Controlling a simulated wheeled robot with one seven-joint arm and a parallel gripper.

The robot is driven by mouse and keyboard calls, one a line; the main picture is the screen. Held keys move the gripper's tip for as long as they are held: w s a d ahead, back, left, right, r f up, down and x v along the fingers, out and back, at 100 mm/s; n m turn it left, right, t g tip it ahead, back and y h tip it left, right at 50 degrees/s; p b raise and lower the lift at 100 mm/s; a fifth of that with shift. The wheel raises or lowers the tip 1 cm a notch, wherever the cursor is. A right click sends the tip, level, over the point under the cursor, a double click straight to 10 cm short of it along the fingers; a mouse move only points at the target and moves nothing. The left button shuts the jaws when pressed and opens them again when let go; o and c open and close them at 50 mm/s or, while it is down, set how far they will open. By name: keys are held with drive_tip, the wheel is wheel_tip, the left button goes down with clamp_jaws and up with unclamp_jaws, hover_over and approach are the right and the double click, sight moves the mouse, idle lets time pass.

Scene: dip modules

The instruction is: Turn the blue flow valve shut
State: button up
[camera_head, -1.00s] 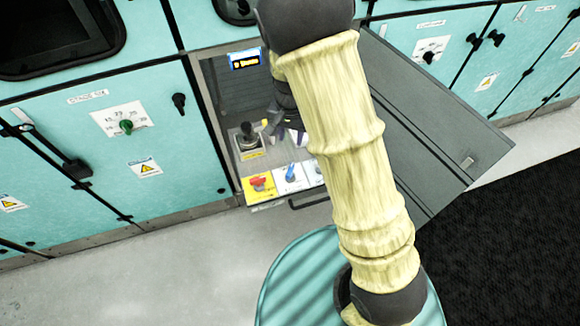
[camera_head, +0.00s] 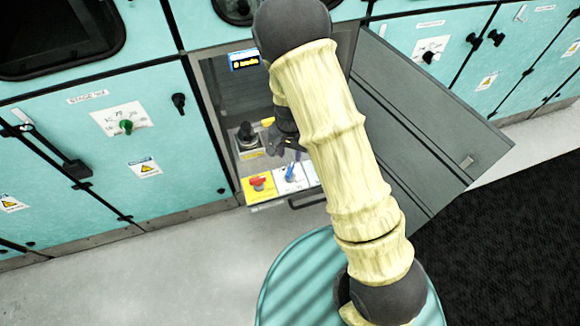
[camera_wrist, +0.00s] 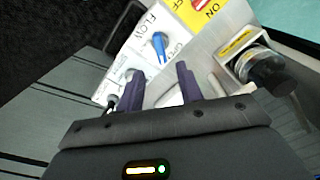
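The blue flow valve (camera_head: 290,172) is a small blue lever on a white plate, in the pulled-out drawer of the open cabinet bay. In the wrist view the blue lever (camera_wrist: 160,46) stands beside the printed word FLOW, just beyond my fingertips. My gripper (camera_wrist: 160,80) is open, its two dark purple fingers apart with nothing seen between them. The lever lies ahead of the gap and looks apart from both fingers. In the head view my gripper (camera_head: 284,143) hangs above the valve, partly hidden behind my arm.
A red switch (camera_head: 257,182) on a yellow plate is left of the blue valve. A black joystick (camera_head: 246,137) stands behind it and also shows in the wrist view (camera_wrist: 268,70). The open grey door (camera_head: 425,130) is on the right. Another white plate is partly hidden by my fingers.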

sight(290, 169)
wheel_tip(290, 169, down, 9)
idle(0.4)
drive_tip(key=shift+c, duration=0.3)
clamp_jaws()
